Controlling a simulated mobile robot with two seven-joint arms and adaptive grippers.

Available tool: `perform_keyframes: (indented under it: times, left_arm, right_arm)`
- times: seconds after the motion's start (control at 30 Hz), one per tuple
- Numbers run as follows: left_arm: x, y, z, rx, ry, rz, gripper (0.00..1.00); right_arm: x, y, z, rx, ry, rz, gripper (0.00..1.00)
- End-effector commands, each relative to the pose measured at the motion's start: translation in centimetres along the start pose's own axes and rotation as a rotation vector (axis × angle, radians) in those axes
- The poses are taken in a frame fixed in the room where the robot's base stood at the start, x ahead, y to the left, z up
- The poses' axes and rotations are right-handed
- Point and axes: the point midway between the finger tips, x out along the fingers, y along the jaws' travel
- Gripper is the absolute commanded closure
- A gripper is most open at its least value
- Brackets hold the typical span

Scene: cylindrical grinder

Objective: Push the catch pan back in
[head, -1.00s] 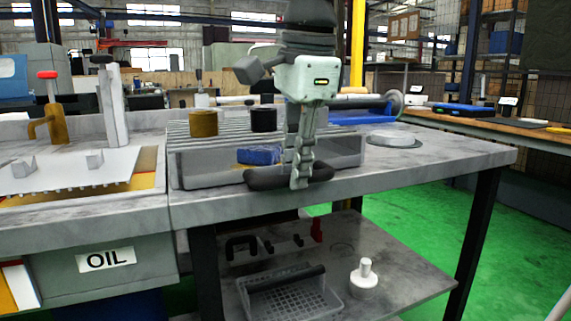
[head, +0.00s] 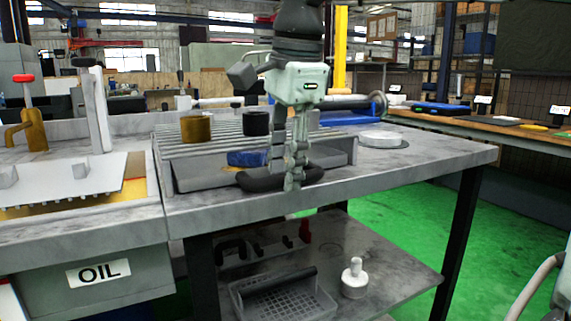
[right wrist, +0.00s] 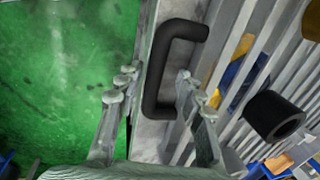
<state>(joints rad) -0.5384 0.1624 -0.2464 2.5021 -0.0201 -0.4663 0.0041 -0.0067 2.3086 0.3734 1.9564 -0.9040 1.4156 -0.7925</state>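The catch pan (head: 205,178) is a grey, shallow tray low under a slatted rack on the grey bench, in the head view. Its curved black handle (head: 251,183) is at the front, near the bench edge; the handle also shows in the right wrist view (right wrist: 161,62). My right gripper (head: 289,182) points down at the handle and hides part of it. In the right wrist view my right gripper (right wrist: 155,88) has its fingers apart, with the handle bar between them, closer to the right finger. Whether a finger touches it I cannot tell. My left gripper is not in view.
On the slatted rack (head: 180,150) stand a brass ring (head: 196,129) and a black ring (head: 256,123). A blue item (head: 248,158) shows at the pan. A white disc (head: 382,140) lies on the bench at right. A lower shelf (head: 385,270) holds a basket (head: 285,300).

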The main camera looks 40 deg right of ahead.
Motion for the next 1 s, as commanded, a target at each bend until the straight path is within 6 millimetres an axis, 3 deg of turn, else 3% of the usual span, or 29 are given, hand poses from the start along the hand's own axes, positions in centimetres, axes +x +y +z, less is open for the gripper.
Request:
perform_keyframes:
  times: [0.27,0.7,1.0]
  left_arm:
    - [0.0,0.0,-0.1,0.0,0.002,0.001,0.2]
    - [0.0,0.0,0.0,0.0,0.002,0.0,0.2]
    - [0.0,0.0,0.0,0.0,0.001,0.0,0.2]
  right_arm:
    - [-0.8,0.1,0.0,0.0,0.001,0.002,0.62]
    - [-9.3,0.0,0.0,0.0,0.001,-0.001,0.62]
    - [-12.0,0.0,0.0,-0.001,0.001,0.001,0.62]
